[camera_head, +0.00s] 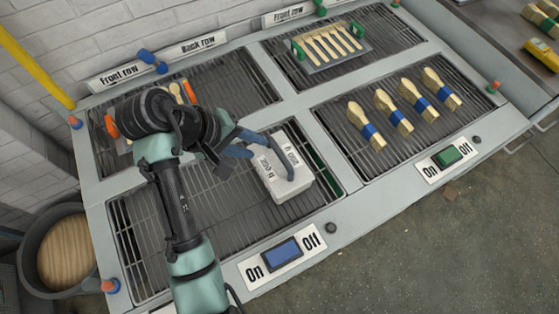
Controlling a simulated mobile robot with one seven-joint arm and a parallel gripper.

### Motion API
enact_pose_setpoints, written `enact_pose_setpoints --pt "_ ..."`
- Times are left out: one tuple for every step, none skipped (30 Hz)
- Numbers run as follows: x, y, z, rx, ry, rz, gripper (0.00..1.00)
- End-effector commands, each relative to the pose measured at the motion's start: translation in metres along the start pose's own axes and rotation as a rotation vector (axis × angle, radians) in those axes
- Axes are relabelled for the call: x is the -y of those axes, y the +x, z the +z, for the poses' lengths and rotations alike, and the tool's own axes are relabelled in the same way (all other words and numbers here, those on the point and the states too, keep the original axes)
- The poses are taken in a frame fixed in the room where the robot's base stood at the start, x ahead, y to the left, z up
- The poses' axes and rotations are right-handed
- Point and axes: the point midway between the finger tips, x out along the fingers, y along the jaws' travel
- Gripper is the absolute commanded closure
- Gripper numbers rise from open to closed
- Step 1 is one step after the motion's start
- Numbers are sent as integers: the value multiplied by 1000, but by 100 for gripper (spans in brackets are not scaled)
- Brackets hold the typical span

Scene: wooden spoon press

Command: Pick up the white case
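The white case (293,189) sits on the front-left metal grate, left of the green strip at the grate's right side. It has a dark curved handle (290,165) and printed text on its top. My gripper (260,147) is at the case's upper-left edge, with its two blue-grey fingers apart and pointing right towards the handle. The tips overlap the case's edge in the picture; I cannot tell whether they touch it. Nothing is seen between the fingers.
Bundles of wooden spoons with blue bands (398,121) lie on the right grate. A tray of spoons (327,46) is on the back grate. A blue On/Off switch (283,253) and a green one (447,156) sit on the front frame. A round bin (66,251) stands at left.

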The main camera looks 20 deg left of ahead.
Motion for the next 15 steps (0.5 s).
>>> enact_pose_setpoints --pt "0 11 2 6 1 -2 65" --pt "0 17 1 5 2 -2 65" --pt "0 25 1 4 2 -2 65" --pt "0 31 1 3 3 -2 65" --pt "0 36 1 2 3 -2 65" --pt "-1 42 0 1 4 -2 65" --pt "-1 46 0 0 4 -2 65" --pt "-1 49 0 0 4 -1 65" --pt "-1 53 -1 -2 4 -1 65" --pt "-1 55 -1 -2 5 -1 65" --pt "-1 56 -1 -3 5 -1 65" --pt "-1 58 -1 -3 5 -1 65" --pt "-2 60 -1 -3 5 -1 65" --pt "-2 62 -1 -2 5 -1 65" --pt "-2 66 -2 -2 5 -1 65"
